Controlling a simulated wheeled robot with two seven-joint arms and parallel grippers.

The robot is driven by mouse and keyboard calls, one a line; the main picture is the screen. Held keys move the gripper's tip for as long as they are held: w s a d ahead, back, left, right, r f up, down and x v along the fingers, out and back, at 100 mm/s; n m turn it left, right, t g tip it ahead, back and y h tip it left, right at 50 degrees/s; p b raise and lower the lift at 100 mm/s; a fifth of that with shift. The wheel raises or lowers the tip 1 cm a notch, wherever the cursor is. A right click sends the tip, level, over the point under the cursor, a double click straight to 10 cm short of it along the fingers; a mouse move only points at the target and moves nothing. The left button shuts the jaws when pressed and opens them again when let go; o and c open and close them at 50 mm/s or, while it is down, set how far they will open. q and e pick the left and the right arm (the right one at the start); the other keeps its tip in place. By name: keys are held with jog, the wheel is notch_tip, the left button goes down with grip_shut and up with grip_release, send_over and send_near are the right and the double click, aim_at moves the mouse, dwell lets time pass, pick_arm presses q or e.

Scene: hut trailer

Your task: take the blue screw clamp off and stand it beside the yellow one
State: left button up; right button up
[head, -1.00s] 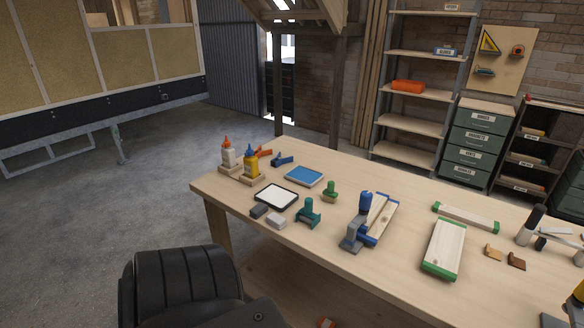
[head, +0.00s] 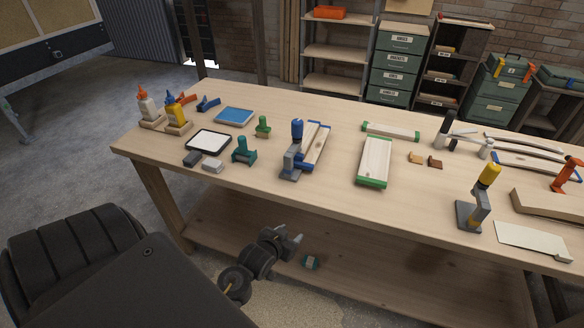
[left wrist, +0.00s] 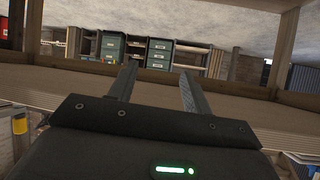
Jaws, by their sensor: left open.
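The blue screw clamp (head: 297,146) stands upright on the workbench, its grey frame at the near end of a narrow wooden piece with blue edges (head: 317,145). It appears to grip that end. The yellow screw clamp (head: 485,185) stands upright on a grey base farther right, near the front edge, apart from the blue one. My left gripper (head: 292,241) is open and empty, in front of and below the bench top's front edge, under the blue clamp. Its two spread fingers show in the left wrist view (left wrist: 157,82), with nothing between them. My right gripper is out of view.
The bench top (head: 340,205) is clear between the clamps near the front. A green-ended board (head: 375,160) lies behind that gap. A teal clamp-like piece (head: 244,150) stands left of the blue clamp. A lower shelf (head: 400,270) runs under the bench.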

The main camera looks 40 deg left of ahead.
pick_arm(q)
jog(key=w+a+r+n+t+y, duration=0.1)
jog(key=w+a+r+t, duration=0.15)
jog(key=r, duration=0.95)
jog(key=n+t+y, duration=0.1)
jog(key=t+y, duration=0.2)
send_near(287, 159)
jog(key=x, duration=0.3)
jog(key=p+x, duration=0.1)
jog(key=x, duration=0.3)
jog(key=shift+w+a, duration=0.15)
jog(key=shift+w, duration=0.2)
jog(key=shift+w+a+r+p, duration=0.1)
jog(key=shift+w+r+p, duration=0.1)
jog(key=shift+w+p, duration=0.1)
jog(key=x, duration=0.1)
jog(key=p+x, duration=0.1)
jog(key=x, duration=0.1)
jog(key=shift+w+a+f, duration=0.1)
jog(key=shift+w+f, duration=0.1)
jog(key=shift+w, duration=0.1)
jog(key=shift+w+a+f+p, duration=0.15)
jog(key=shift+w+p, duration=0.15)
jog(key=shift+w, duration=0.15)
jog(key=shift+s, duration=0.1)
